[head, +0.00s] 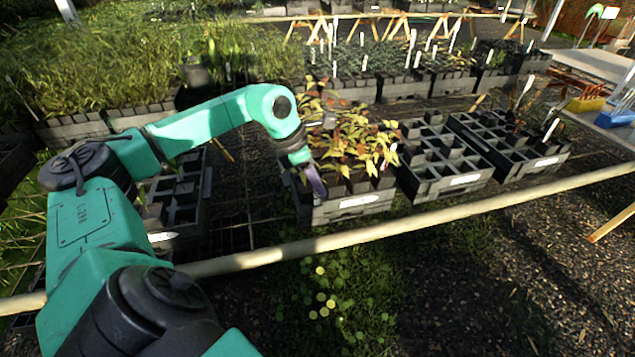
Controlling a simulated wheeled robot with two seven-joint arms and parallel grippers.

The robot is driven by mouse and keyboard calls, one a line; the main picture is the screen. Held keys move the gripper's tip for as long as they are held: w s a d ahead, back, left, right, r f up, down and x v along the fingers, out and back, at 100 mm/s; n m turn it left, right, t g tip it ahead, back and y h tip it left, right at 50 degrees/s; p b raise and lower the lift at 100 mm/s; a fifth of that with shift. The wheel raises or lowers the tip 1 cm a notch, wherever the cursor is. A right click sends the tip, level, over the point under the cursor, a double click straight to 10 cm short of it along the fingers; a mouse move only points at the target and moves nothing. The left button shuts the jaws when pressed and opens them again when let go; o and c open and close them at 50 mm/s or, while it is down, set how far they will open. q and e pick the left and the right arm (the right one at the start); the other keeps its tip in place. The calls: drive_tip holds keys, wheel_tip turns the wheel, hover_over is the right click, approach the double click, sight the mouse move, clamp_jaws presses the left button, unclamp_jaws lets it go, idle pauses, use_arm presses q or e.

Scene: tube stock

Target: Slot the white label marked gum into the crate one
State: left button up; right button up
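My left arm comes in from the left, and its gripper (315,184) points down at the left front corner of a black crate (345,209) holding reddish-yellow leafy plants. The fingers look purple and are too small to show a gap or anything held. White labels show on the crate fronts: one on the planted crate (358,201), one on the crate to its right (465,179), and one on the far right crate (547,161). Another white label (162,236) lies at the left crate. No writing is readable, so I cannot tell which is gum or which crate is one. My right gripper is not in view.
A pale wooden rail (430,217) runs across in front of the crates. Crates of tall green plants with upright white tags stand behind. A yellow tray (585,104) and a blue tray (615,118) sit at the right. Open ground lies before the rail.

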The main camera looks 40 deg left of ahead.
use_arm(q)
drive_tip(key=v, duration=1.4)
